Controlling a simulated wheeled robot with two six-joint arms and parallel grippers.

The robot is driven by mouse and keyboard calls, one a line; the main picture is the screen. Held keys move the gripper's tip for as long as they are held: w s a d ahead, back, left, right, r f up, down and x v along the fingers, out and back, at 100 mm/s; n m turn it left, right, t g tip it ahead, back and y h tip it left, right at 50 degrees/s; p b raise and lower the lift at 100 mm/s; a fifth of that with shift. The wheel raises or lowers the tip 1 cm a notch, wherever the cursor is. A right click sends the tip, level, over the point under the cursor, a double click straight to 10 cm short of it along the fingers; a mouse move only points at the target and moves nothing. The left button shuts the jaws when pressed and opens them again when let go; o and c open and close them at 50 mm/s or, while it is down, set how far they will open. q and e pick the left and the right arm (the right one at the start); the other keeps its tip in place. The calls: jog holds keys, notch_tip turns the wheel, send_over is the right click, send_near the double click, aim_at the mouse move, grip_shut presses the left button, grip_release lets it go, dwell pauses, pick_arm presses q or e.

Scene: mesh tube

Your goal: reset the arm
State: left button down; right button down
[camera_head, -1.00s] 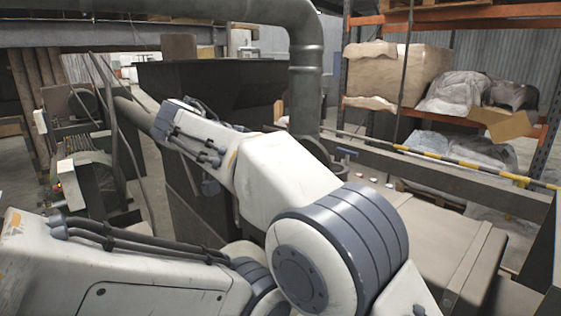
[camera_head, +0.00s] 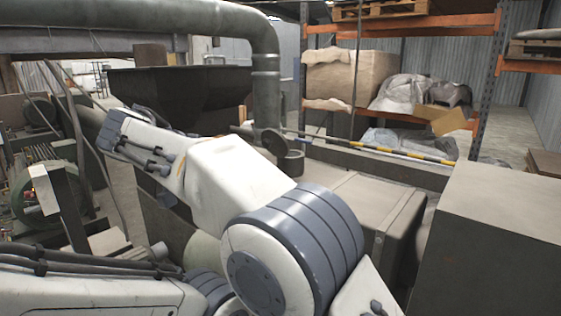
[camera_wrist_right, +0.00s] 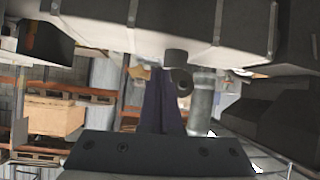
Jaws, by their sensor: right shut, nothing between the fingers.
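My right gripper (camera_wrist_right: 162,75) shows in the right wrist view as dark fingers rising from a dark bracket at the bottom. The fingers are together, with nothing seen between them. In the head view a white arm of mine with grey joint rings (camera_head: 295,245) is bent across the foreground. No gripper can be made out in the head view. My left gripper is not seen.
A large grey pipe (camera_head: 266,95) bends down behind the arm, beside a dark hopper (camera_head: 180,90). A dark box (camera_head: 500,235) stands close at the right. Orange shelving (camera_head: 490,50) holds a wrapped carton (camera_head: 348,78). A yellow-black bar (camera_head: 405,153) crosses behind.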

jog(key=s+d+f+n+g+y, duration=0.2)
jog(key=s+d+f+n+g, duration=0.1)
jog(key=s+f, duration=0.4)
jog(key=s+d+f+n+g+y, duration=0.3)
jog(key=s+d+f+n, duration=0.3)
jog(key=s, duration=0.8)
jog(key=s+d+f+n+g+y, duration=0.2)
jog(key=s+d+f, duration=0.4)
jog(key=s+f, duration=0.4)
jog(key=shift+s+d+f+n+g+y, duration=0.15)
jog(key=shift+s+d+n+g+y, duration=0.2)
jog(key=shift+s+n+g, duration=0.65)
jog(key=shift+w, duration=0.3)
